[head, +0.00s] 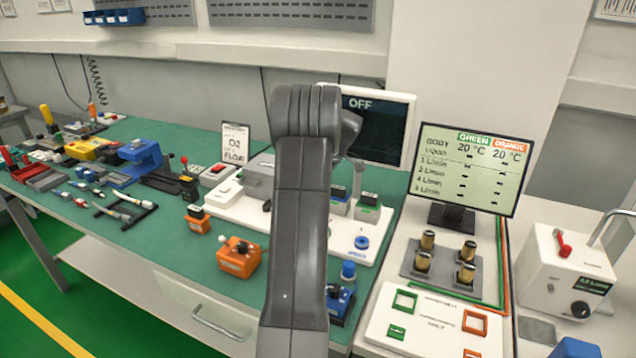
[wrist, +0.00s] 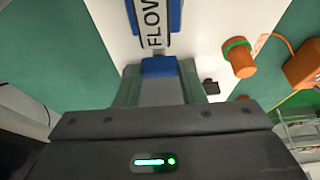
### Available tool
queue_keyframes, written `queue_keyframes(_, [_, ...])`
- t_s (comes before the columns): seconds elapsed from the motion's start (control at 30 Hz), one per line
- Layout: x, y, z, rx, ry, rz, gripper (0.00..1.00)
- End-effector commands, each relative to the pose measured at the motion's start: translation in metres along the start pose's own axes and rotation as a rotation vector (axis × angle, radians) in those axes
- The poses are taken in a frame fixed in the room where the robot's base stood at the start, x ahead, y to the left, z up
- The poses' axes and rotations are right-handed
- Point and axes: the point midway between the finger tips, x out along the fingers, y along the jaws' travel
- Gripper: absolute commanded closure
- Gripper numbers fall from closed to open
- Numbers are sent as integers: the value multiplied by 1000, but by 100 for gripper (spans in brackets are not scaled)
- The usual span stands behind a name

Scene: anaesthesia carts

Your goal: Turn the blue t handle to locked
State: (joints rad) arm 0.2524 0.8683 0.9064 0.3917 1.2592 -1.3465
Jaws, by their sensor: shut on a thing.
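In the wrist view, my gripper (wrist: 160,78) is shut on a blue piece (wrist: 160,66), which I take to be the blue t handle. Only its top shows between the two fingers, so I cannot tell how far it is turned. Above it, a label reading FLOW (wrist: 154,24) with blue edges sits on a white panel (wrist: 205,25). In the head view, my dark arm reaches over the bench and hides my gripper and the handle.
An orange knob with a green ring (wrist: 238,58) stands right of my gripper. On the green bench (head: 160,235) are an orange box (head: 237,257), a blue round knob (head: 362,242) and a screen reading OFF (head: 378,125). A white cart with brass posts (head: 428,240) stands to the right.

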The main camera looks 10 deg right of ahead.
Motion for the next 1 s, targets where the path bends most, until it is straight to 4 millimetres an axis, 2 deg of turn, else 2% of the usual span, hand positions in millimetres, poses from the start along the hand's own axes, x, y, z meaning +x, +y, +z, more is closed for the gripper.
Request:
queue_keyframes(0.23, [0, 0, 0, -2, -1, 1, 86])
queue_keyframes(0.27, [0, 0, 0, -2, -1, 1, 62])
queue_keyframes(0.3, [0, 0, 0, -2, -1, 1, 55])
queue_keyframes(0.67, [-4, 0, 0, -1, 0, 2, 55])
queue_keyframes(0.83, [-29, 1, 0, -1, 0, 5, 55])
queue_keyframes(1.0, [-69, 1, 0, -1, 0, 6, 55])
